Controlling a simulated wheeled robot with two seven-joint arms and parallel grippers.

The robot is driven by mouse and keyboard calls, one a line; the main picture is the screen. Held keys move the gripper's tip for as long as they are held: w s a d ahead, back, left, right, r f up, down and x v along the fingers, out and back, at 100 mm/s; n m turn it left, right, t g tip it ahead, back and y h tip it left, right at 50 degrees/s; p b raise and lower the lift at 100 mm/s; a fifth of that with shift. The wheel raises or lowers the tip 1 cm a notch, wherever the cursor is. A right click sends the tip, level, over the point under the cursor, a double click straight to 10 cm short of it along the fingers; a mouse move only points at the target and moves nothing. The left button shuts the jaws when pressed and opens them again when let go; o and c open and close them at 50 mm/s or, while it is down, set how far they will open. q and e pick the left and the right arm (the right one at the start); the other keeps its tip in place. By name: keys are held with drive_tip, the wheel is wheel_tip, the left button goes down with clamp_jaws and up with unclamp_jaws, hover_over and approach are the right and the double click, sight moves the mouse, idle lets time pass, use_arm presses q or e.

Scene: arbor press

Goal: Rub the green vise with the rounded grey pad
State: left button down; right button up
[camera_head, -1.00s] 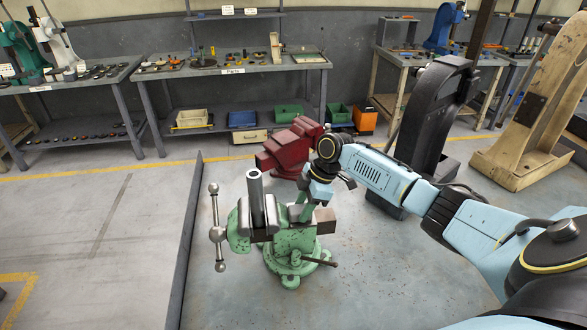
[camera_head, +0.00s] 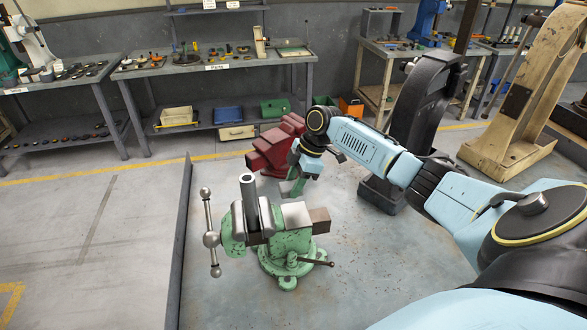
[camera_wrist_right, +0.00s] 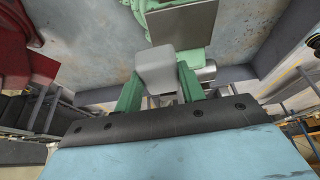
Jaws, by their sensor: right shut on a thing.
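My left gripper is not in view.
A red vise (camera_head: 274,150) stands close behind my right gripper. A black press frame (camera_head: 420,120) stands to the right. A low dark panel (camera_head: 182,240) runs along the left. The parts bench (camera_head: 215,68) is at the back.

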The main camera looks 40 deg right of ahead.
drive_tip(key=shift+w+r, duration=0.15)
drive_tip(key=shift+r, duration=1.55)
